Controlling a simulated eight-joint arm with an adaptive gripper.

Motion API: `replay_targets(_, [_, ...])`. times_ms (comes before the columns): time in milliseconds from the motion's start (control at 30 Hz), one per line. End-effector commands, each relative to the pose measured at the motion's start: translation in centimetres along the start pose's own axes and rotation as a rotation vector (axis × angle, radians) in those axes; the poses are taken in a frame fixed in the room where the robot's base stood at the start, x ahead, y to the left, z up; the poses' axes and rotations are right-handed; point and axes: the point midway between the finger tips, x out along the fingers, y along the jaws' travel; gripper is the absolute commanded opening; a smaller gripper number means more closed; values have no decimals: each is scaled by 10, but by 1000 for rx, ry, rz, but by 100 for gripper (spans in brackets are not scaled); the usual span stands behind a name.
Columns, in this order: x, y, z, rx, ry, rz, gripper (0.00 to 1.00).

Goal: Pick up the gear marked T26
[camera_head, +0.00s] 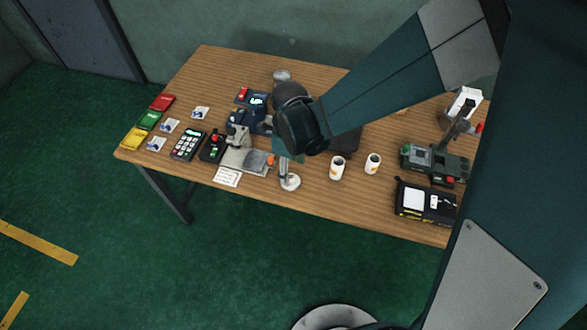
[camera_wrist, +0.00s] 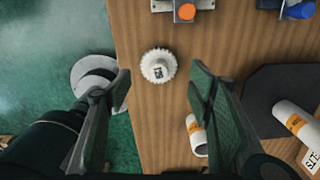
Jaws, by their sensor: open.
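A white toothed gear (camera_wrist: 158,66) lies flat on the wooden table near its edge in the wrist view. It has a small dark mark on its face that I cannot read clearly. In the head view the white gear (camera_head: 290,183) is near the table's front edge, partly hidden by my gripper (camera_head: 285,166). In the wrist view my gripper (camera_wrist: 160,86) is open, with one finger to the left and one to the right of the gear. Nothing is held between the fingers. The height of the fingertips above the gear is hard to tell.
White cylinders with orange bands (camera_head: 337,168) (camera_head: 373,163) stand right of the gear. A grey device (camera_head: 245,160) with an orange knob (camera_wrist: 187,11) is left of it in the head view. A black pad (camera_wrist: 262,98) lies behind the cylinders. Bare wood surrounds the gear.

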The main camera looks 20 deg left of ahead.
Motion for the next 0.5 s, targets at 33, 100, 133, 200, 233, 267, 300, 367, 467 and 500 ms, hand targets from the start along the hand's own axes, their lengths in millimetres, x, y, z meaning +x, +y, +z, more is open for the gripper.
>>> replay_targets(33, [3, 0, 0, 0, 0, 0, 52])
replay_targets(100, [4, 0, 0, 0, 0, 0, 52])
replay_targets(133, [4, 0, 0, 0, 0, 0, 52])
replay_targets(200, [4, 0, 0, 0, 0, 0, 52])
replay_targets(233, [4, 0, 0, 0, 0, 0, 52])
replay_targets(267, [4, 0, 0, 0, 0, 0, 52])
replay_targets(300, [4, 0, 0, 0, 0, 0, 52])
replay_targets(367, [4, 0, 0, 0, 0, 0, 52])
replay_targets(467, [6, 0, 0, 0, 0, 0, 52])
replay_targets(500, [7, 0, 0, 0, 0, 0, 52])
